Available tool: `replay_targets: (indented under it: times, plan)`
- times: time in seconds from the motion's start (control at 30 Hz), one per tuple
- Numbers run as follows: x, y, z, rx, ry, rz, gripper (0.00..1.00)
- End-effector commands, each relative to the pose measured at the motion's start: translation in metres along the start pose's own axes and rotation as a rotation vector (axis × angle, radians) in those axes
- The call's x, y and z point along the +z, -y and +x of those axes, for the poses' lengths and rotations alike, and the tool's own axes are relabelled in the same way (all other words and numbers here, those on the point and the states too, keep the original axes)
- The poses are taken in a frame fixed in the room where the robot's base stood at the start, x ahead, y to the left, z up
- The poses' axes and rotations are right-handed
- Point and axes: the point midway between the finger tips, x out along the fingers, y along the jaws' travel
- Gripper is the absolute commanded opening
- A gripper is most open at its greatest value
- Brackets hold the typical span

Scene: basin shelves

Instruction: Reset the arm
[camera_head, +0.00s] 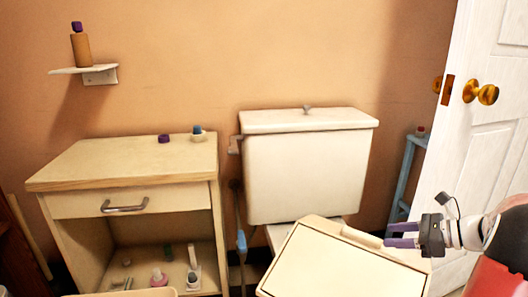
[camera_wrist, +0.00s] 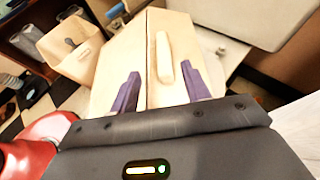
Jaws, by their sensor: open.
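My gripper (camera_head: 402,235) is at the right in the head view, with purple fingers pointing left. It is in front of the white door and by the right end of a cream lidded box (camera_head: 335,268). In the wrist view my gripper (camera_wrist: 163,92) shows two purple fingers spread apart with nothing held between them. The cream box (camera_wrist: 180,45) with its raised bar lies beyond and below the fingers there. I cannot tell whether the fingers touch it.
A wooden cabinet (camera_head: 130,163) with a drawer and small items stands left. A toilet tank (camera_head: 305,170) is at centre. A white door (camera_head: 490,125) with a brass knob and a blue rack (camera_head: 403,175) are right. A cream bin (camera_wrist: 72,50) and checkered floor show in the wrist view.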

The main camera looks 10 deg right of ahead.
Motion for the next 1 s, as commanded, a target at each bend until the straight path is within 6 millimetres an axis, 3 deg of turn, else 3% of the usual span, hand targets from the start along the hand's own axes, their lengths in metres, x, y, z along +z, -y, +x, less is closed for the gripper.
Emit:
replay_targets:
  times: [0.17,0.3,0.43,0.6,0.8,1.0]
  plan:
    - [0.048,-0.066,0.042,0.15,-0.201,-0.313,0.47]
    - [0.074,-0.136,0.063,0.308,-0.388,-0.689,0.47]
    - [0.087,-0.195,0.065,0.448,-0.526,-1.063,0.47]
    - [0.093,-0.255,0.052,0.609,-0.658,-1.573,0.47]
    - [0.093,-0.292,0.033,0.73,-0.746,-2.066,0.47]
    - [0.091,-0.302,0.025,0.772,-0.779,-2.279,0.47]
